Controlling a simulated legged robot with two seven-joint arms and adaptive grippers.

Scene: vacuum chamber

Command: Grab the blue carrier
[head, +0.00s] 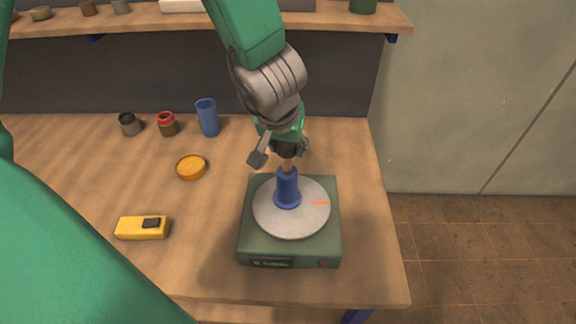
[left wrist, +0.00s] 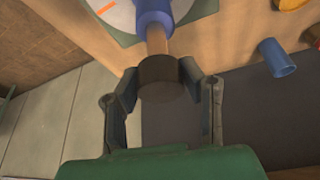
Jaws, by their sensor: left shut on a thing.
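The blue carrier (head: 287,186) stands upright on the round grey plate (head: 262,213) of a green box-shaped device (head: 255,248). It has a blue flanged base, a tan stem and a dark knob on top. My left gripper (head: 284,152) is above the device with its fingers around the dark knob. In the left wrist view the fingers of the gripper (left wrist: 160,82) press on both sides of the knob, with the tan stem and blue body (left wrist: 155,15) beyond it. The contact between base and plate looks close, but a small gap cannot be ruled out. My right gripper is not in view.
A blue cup (head: 208,117), a red-rimmed jar (head: 168,125), a dark-topped jar (head: 130,124), an orange dish (head: 191,167) and a yellow instrument (head: 142,228) stand left of the device. A shelf (head: 200,19) runs along the back. The table's right edge is near the device.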

